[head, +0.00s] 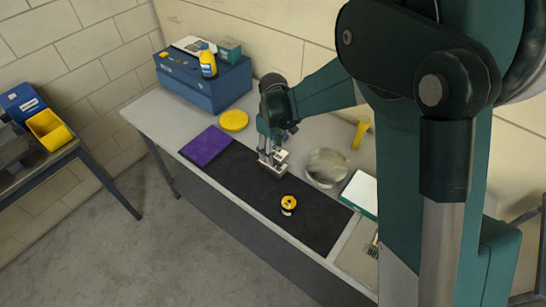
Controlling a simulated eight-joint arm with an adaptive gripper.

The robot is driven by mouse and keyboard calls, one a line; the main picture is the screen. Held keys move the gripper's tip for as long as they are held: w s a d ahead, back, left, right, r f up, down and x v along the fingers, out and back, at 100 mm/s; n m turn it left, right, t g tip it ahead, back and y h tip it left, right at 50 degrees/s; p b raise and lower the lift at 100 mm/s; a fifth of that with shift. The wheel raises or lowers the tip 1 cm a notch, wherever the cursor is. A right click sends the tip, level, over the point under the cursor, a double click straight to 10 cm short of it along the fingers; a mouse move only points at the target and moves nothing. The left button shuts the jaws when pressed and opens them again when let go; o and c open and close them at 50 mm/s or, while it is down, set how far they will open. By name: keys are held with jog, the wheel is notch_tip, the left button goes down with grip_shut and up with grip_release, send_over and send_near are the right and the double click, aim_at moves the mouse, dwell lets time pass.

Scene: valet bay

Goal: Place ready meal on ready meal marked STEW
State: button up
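My gripper (272,162) points down just over the black mat (240,188) on the bench. Its fingertips are small here, and I cannot tell whether they hold anything. No pack can be read as a ready meal or as marked STEW. A flat white item with a teal edge (361,192) lies right of the mat; its top shows no readable mark. A white flat item (190,45) and a teal box (229,48) sit on the blue case (205,88) at the back left of the bench.
A yellow and black round item (288,204) stands on the mat. A purple cloth (206,146), a yellow disc (234,120), a clear round dish (326,167) and a yellow tool (360,134) lie around it. A yellow bottle (208,62) stands on the case. Another table with bins (50,130) is at left.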

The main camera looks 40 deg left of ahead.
aim_at(274, 150)
jog(key=shift+f, duration=1.85)
jog(key=shift+f, duration=0.15)
jog(key=o, duration=1)
jog(key=shift+r, duration=6.15)
jog(key=shift+d, duration=0.1)
